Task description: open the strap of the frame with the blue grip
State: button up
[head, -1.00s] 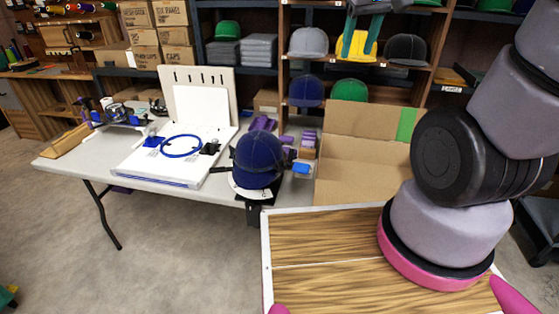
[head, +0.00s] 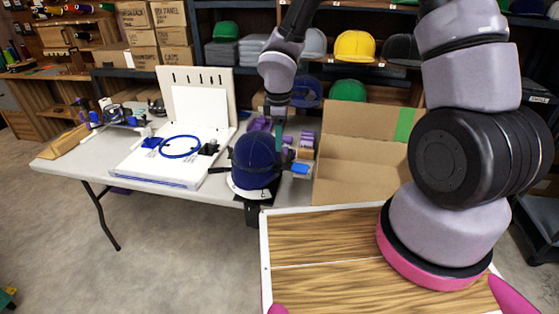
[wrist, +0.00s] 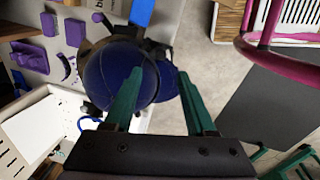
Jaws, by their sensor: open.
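The dark blue cap (head: 255,162) sits on a cap frame near the front edge of the grey table. A bright blue grip (head: 300,169) sticks out on the frame's right side; it also shows at the top of the wrist view (wrist: 142,12). A black part (wrist: 152,45), perhaps the strap, lies between the cap and that grip. My gripper (head: 280,143) has green fingers and points down at the cap's right side. In the wrist view the open fingers (wrist: 160,76) overlap the cap's edge, with no object clearly held between them. Contact cannot be told.
A white board (head: 165,155) with a blue ring (head: 181,146) lies left of the cap. Purple pieces (head: 307,140) lie behind the grip. An open cardboard box (head: 350,180) stands to the right. Shelves with caps are behind. The floor at left front is clear.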

aim_at(279, 162)
jog(key=f, duration=0.3)
jog(key=w+f, duration=0.1)
jog(key=f, duration=0.5)
jog(key=shift+w+d+f, duration=0.1)
jog(key=shift+w+f, duration=0.05)
jog(key=shift+f, duration=0.05)
grip_shut()
jog(key=shift+r, duration=0.1)
dwell(1.0)
